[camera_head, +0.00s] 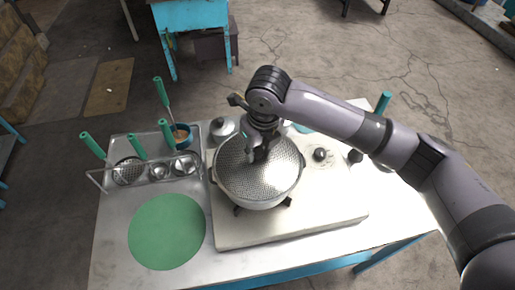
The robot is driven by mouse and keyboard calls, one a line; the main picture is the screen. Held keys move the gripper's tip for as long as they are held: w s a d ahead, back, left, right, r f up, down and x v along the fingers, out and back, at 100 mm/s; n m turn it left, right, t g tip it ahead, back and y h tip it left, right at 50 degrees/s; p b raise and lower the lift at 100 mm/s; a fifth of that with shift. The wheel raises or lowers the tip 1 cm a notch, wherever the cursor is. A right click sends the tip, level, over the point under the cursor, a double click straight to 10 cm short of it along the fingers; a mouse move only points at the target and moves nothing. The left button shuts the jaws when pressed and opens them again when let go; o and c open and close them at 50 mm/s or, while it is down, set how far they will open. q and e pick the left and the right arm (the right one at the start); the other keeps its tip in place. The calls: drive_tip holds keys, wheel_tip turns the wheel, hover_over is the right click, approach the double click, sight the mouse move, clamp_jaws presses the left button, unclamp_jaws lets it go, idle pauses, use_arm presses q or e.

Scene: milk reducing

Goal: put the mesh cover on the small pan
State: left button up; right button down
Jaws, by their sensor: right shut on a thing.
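The small pan (258,203) is a silver metal vessel standing on the stove (290,228) in the middle of the table. The grey mesh cover (239,178) lies over the top of the pan and hides what is inside. My right gripper (260,153) comes down from above and is shut on the mesh cover near its far middle part. The fingertips are dark and small, and the exact grip is hard to make out. My left gripper is not in view.
A round green mat (167,231) lies at the front left of the metal table. A rack (147,172) with green-handled utensils stands behind it. A small lidded pot (222,128) is behind the pan. A black knob (320,155) sits right of the pan.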

sight(261, 163)
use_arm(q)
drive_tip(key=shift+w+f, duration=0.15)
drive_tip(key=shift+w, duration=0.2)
use_arm(e)
drive_tip(key=shift+f, duration=0.4)
drive_tip(key=c, duration=1.2)
unclamp_jaws()
drive_tip(key=shift+c, duration=0.2)
drive_tip(key=shift+r, duration=0.2)
wheel_tip(261, 163, up, 12)
drive_tip(key=s+d, duration=0.1)
drive_tip(key=shift+s+f, duration=0.2)
drive_tip(key=shift+f, duration=0.05)
